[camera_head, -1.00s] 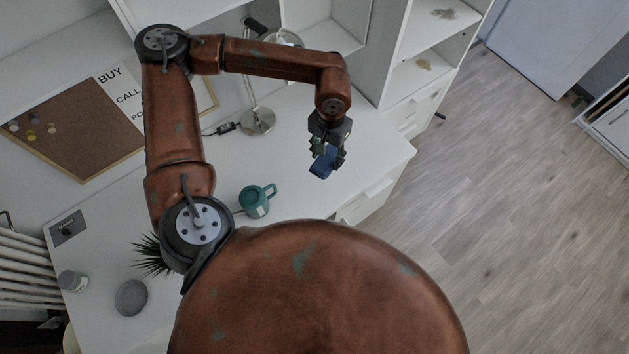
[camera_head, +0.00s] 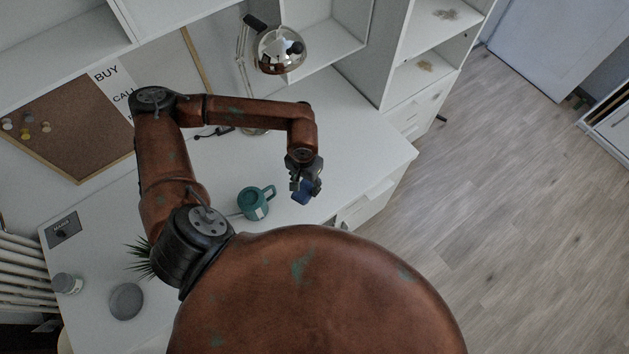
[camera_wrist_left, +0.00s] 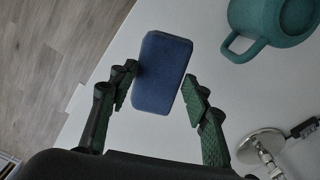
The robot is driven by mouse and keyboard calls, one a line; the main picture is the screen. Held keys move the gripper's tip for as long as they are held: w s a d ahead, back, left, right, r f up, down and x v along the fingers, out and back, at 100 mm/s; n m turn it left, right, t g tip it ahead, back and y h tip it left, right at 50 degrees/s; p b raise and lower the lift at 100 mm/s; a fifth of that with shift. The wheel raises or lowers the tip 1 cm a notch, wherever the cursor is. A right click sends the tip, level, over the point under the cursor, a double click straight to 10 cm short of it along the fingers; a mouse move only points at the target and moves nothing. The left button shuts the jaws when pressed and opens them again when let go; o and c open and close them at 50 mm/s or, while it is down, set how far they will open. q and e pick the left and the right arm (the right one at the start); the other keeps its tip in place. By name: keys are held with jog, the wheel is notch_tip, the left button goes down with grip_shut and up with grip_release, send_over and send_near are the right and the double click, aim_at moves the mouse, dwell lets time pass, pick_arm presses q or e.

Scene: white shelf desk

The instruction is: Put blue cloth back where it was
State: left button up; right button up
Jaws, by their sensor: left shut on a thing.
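The blue cloth (camera_head: 303,191) is a small rounded block in the jaws of my left gripper (camera_head: 306,186). In the left wrist view the cloth (camera_wrist_left: 162,72) sits tilted between the two green-padded fingers of my left gripper (camera_wrist_left: 160,90), which is shut on it. In the head view the gripper points down over the front right part of the white desk (camera_head: 345,135). I cannot tell the cloth's exact height over the desk. My right gripper is not in view.
A teal mug (camera_head: 254,204) stands left of the gripper, and shows in the wrist view (camera_wrist_left: 275,20). A lamp (camera_head: 279,50) stands behind my arm. A grey dish (camera_head: 126,301), a jar (camera_head: 67,283) and a plant (camera_head: 141,262) are at left. The desk's right part is clear.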

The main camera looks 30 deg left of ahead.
pick_arm(q)
jog(key=w+f, duration=0.6)
jog(key=shift+w+a+f, duration=0.25)
jog(key=shift+a+f, duration=0.05)
jog(key=shift+a, duration=0.1)
jog(key=shift+f, duration=1.6)
jog(key=shift+f, duration=0.1)
jog(key=o, duration=1.3)
notch_tip(320, 180, up, 12)
jog(key=shift+r, duration=0.15)
